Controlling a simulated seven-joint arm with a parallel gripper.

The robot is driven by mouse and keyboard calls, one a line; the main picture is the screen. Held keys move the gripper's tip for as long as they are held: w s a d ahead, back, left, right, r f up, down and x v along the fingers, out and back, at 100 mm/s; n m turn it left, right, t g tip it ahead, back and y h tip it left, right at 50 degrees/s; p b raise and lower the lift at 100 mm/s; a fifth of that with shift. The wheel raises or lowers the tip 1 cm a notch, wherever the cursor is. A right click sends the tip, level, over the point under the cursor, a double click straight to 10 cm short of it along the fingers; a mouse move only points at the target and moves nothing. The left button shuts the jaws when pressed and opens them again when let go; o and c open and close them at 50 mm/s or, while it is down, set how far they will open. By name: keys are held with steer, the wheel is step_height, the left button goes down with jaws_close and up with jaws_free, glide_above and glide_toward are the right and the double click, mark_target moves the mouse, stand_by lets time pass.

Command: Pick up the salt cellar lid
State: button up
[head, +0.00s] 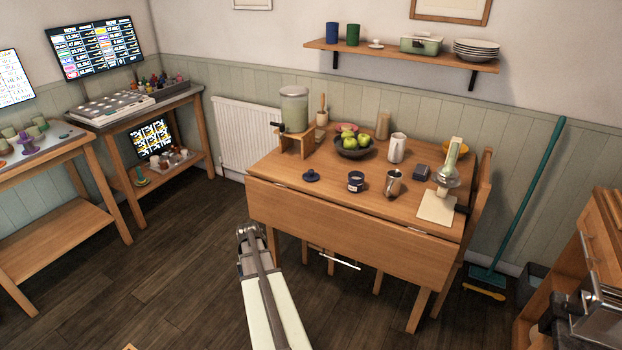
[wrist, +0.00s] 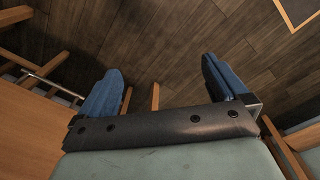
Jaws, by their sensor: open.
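A small dark blue lid with a knob (head: 311,175), which looks like the salt cellar lid, lies on the front left part of the wooden drop-leaf table (head: 285,190). A dark blue jar with a pale label (head: 356,182) stands to its right, apart from it. My gripper (wrist: 162,70) shows in the wrist view with its two blue fingers wide apart and nothing between them but dark floor. In the head view my arm rises from the bottom, in front of the table and below the lid; the fingers cannot be made out there. The lid is not in the wrist view.
A drinks dispenser (head: 294,108) on a wooden stand is behind the lid. A fruit bowl (head: 354,147), a metal mug (head: 393,183) and a white jug (head: 397,148) stand farther right. The tabletop around the lid is clear. The table's hanging front leaf (head: 350,228) faces my arm.

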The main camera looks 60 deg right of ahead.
steer(key=w+d+r+m+h, duration=0.2)
steer(key=d+r+m, duration=0.1)
steer(key=d+r, duration=1.35)
steer(key=w+d+r+m+h, duration=0.25)
steer(key=d+r, duration=1.05)
steer(key=d, duration=0.7)
steer(key=m+g, duration=0.1)
steer(key=m, duration=0.6)
glide_above(311, 170)
steer(key=w+a, duration=0.1)
steer(key=a, duration=0.1)
steer(key=shift+y, duration=0.35)
step_height(311, 170, down, 7)
steer(key=shift+a+r, duration=0.15)
steer(key=shift+s+x, duration=0.15)
steer(key=shift+x, duration=1.35)
steer(key=shift+s+x, duration=0.15)
steer(key=shift+x, duration=1.4)
steer(key=shift+a, duration=0.1)
